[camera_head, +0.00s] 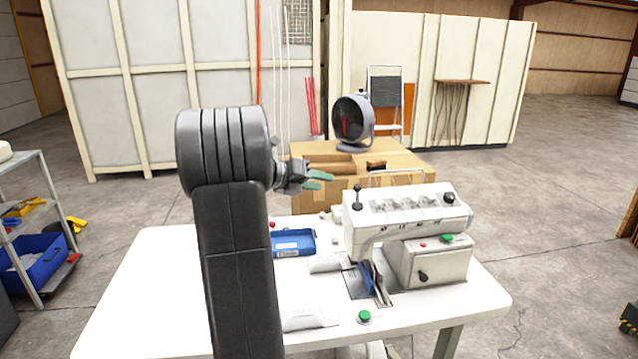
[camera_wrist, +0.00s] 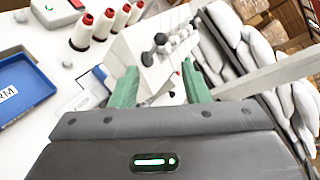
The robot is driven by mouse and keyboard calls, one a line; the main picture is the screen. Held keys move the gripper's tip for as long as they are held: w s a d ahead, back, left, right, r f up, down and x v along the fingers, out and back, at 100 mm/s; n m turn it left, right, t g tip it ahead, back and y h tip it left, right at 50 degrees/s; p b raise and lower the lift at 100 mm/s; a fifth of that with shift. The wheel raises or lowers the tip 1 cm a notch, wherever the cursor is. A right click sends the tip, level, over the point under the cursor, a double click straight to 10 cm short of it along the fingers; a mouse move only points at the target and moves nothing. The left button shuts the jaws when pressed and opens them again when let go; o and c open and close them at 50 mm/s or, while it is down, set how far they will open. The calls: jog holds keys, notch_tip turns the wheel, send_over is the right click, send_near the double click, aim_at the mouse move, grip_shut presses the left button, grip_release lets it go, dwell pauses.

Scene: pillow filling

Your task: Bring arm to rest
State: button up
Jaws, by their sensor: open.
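My arm stands up in front of the white table (camera_head: 150,305) in the head view, its dark links bent at the top left of centre. My gripper (camera_head: 320,180) points to the right, above the table's back edge and the cardboard box. Its two green fingers show apart in the wrist view (camera_wrist: 160,78), with nothing held between them.
A white sewing machine (camera_head: 408,215) stands on the table's right side, with a blue tray (camera_head: 293,243) to its left. Behind is a cardboard box (camera_head: 355,170) carrying a fan (camera_head: 350,122). Grey cushions (camera_wrist: 262,60) and thread spools (camera_wrist: 83,32) show in the wrist view.

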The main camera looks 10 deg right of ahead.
aim_at(357, 188)
jog(key=shift+d, duration=0.1)
jog(key=p+x, duration=0.3)
jog(key=x, duration=1)
jog(key=shift+w+d+f, duration=0.1)
jog(key=shift+d+f, duration=0.1)
jog(key=shift+d, duration=0.1)
jog(key=shift+a, duration=0.1)
jog(key=shift+r, duration=0.1)
